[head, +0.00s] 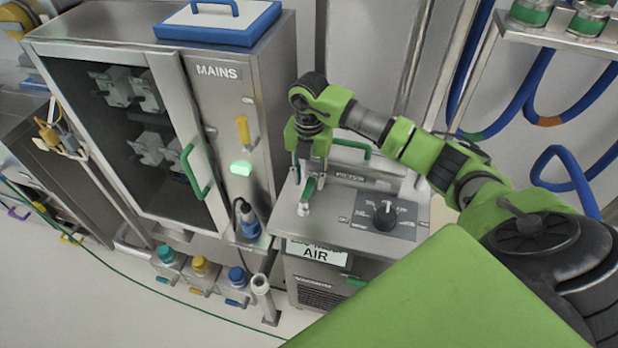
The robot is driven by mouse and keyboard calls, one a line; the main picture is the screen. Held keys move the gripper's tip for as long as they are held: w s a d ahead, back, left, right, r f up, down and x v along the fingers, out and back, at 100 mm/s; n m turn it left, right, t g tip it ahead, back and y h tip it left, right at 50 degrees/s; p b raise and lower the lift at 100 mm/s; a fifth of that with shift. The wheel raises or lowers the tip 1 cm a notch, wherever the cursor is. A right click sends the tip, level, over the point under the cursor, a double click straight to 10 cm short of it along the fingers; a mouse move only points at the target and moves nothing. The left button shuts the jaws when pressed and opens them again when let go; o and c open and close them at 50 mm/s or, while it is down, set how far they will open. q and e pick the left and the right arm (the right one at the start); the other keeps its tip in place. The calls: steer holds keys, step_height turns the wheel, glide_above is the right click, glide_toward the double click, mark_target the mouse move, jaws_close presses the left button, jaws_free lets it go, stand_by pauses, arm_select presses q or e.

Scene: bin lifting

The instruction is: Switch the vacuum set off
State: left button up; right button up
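A steel unit (262,213) with a sloped top panel stands in the middle, likely the vacuum set, though no label saying so is readable. Its panel has a black rotary knob (385,215) on a dark plate, with lettering too small to read. A front label (316,253) ends in "AIR". My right gripper (306,190) points down over the left part of this panel, left of the knob and apart from it. Its fingers overlap small metal parts there; I cannot tell whether they touch or hold anything. My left gripper is out of view.
A steel cabinet marked MAINS (217,71) stands left, with a yellow lever (243,132), a lit green lamp (241,168) and a green door handle (194,170). Capped canisters (200,268) sit below. A green hose (130,284) crosses the floor. Blue hoses (572,170) hang right.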

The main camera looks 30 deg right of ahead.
steer(key=shift+f, duration=1.05)
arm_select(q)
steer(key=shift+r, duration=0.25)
arm_select(e)
jaws_close()
